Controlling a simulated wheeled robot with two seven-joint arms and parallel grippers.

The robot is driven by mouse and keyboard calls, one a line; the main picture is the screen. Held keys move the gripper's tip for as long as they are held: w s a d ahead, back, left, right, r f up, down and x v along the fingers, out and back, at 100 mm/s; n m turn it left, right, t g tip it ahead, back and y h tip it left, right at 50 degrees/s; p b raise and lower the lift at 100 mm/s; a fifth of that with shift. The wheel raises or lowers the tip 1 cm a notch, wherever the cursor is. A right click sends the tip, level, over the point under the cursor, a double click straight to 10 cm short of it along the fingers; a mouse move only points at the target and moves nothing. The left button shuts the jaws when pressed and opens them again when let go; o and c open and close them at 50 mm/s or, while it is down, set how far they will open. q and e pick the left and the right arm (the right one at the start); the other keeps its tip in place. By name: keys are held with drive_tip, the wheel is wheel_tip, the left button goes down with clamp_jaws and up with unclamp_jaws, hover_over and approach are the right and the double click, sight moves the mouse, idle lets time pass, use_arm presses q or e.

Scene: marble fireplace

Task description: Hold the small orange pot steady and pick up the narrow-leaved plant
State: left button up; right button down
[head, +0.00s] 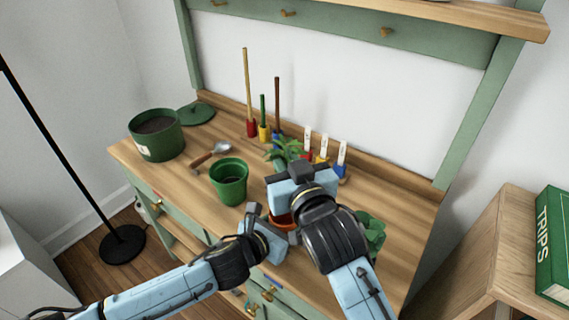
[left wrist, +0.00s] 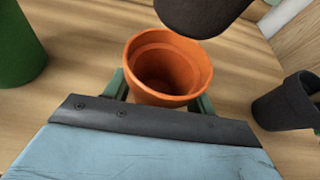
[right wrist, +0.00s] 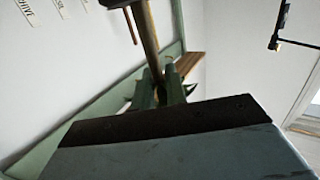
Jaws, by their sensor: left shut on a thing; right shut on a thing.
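The small orange pot (left wrist: 168,95) stands upright between the fingers of my left gripper (left wrist: 163,88), which is shut on it. The pot's inside looks empty. In the head view only a sliver of it (head: 283,224) shows between my arms. My right gripper (right wrist: 163,92) is shut on the narrow-leaved plant, whose green leaves (head: 286,148) show just beyond the gripper in the head view. In the left wrist view a dark tapered body (left wrist: 200,12) hangs above the pot's far rim. I cannot tell if it is a pot or root ball. The plant's stem is hidden.
A green pot (head: 229,184) and a trowel (head: 212,153) lie to the left, with a large soil-filled pot (head: 157,136) behind. Long-handled tools (head: 263,120) and white labels (head: 325,148) stand at the back.

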use_arm(q)
drive_tip(key=o, duration=1.1)
drive_tip(key=shift+c, duration=0.2)
drive_tip(key=shift+s+a, duration=0.1)
drive_tip(key=v, duration=1)
drive_tip(key=shift+s+a, duration=0.2)
drive_tip(key=shift+s, duration=0.05)
drive_tip(key=shift+s+a+r, duration=0.25)
drive_tip(key=shift+s+r, duration=0.05)
drive_tip(key=shift+s, duration=0.15)
